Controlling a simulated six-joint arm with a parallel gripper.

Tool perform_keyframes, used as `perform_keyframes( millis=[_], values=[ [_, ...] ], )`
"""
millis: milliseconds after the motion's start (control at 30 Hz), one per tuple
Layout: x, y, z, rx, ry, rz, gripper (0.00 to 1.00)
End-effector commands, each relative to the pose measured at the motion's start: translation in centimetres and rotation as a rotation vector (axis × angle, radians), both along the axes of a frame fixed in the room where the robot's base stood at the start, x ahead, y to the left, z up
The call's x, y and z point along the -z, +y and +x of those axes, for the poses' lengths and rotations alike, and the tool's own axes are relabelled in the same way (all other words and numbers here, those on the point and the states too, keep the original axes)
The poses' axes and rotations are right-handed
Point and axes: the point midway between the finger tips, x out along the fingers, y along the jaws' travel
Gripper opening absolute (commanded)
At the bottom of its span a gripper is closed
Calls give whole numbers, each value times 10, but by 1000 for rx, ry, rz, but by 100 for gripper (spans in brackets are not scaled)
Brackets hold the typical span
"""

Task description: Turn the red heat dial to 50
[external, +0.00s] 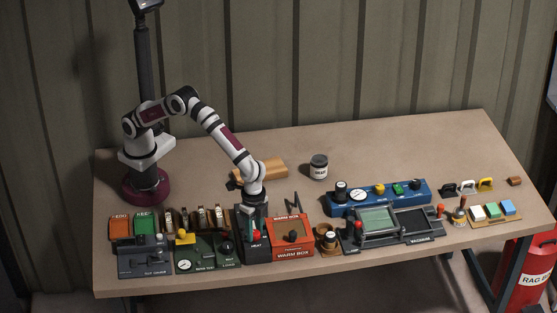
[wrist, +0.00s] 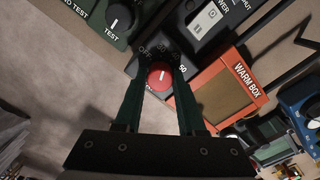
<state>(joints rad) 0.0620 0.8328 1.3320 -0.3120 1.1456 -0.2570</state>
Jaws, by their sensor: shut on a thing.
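The red heat dial (wrist: 159,76) sits on a dark box (wrist: 180,42) with white marks; "OFF" and "50" can be read around it. A white line on the dial points up in the wrist view, tilted slightly right, between those two marks. In the external view the dial (external: 257,234) shows just above the word "HEAT". My gripper (wrist: 160,85) has one green finger on each side of the dial and is shut on it. In the external view my gripper (external: 255,211) reaches down onto the box from above. The fingers hide parts of the dial's sides.
The orange warm box (wrist: 222,95) stands close on the right of the heat box. A green panel with a black test knob (wrist: 119,16) is close on the left. A blue panel (external: 378,197) stands further right.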

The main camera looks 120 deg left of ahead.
Motion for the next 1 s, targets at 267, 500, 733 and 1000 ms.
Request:
perform_keyframes(
  millis=[267, 500, 733, 1000],
  values=[
    [-1, 0, 0, 257, -2, 0, 0],
    [-1, 0, 0, 485, -2, 0, 0],
    [-1, 0, 0, 703, -2, 1, 0],
    [-1, 0, 0, 933, -2, 0, 0]
  ],
)
